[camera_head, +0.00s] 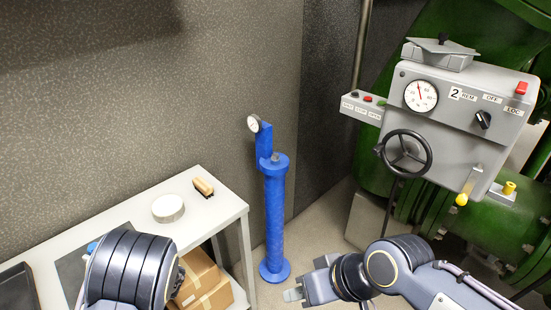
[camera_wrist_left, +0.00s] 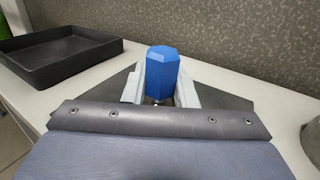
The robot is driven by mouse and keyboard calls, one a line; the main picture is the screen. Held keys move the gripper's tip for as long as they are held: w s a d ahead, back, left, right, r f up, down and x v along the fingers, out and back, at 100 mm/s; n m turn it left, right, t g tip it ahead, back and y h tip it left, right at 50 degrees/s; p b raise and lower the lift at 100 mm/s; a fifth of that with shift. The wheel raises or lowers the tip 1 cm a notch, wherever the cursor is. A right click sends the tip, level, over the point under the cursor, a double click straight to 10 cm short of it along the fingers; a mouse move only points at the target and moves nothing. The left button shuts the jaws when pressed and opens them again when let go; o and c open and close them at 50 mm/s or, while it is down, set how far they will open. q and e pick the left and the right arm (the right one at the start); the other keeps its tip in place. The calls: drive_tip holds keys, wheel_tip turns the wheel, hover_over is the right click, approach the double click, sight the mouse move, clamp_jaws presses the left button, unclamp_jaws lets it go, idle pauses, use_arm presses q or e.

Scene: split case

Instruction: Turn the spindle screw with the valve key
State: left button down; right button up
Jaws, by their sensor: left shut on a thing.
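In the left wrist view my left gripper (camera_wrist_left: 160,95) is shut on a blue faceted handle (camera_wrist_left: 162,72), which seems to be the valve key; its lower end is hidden. It is over a dark mat on the white table. In the head view my left arm covers most of that gripper, and only a bit of the blue handle (camera_head: 91,247) shows. A blue post (camera_head: 275,215) stands on the floor right of the table. A small grey stub (camera_head: 275,157) on its top may be the spindle screw. My right gripper (camera_head: 296,293) is low, in front of the post; its opening is unclear.
The white table (camera_head: 215,222) carries a black tray (camera_head: 17,290), a round light tin (camera_head: 168,208) and a wooden brush (camera_head: 203,187). Cardboard boxes (camera_head: 205,282) sit below. A grey control box (camera_head: 455,120) with a handwheel (camera_head: 405,153) stands at right, before green machinery.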

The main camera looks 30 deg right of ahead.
use_arm(q)
drive_tip(key=shift+r+p, duration=1.5)
drive_tip(key=shift+r, duration=0.85)
drive_tip(key=shift+f, duration=0.1)
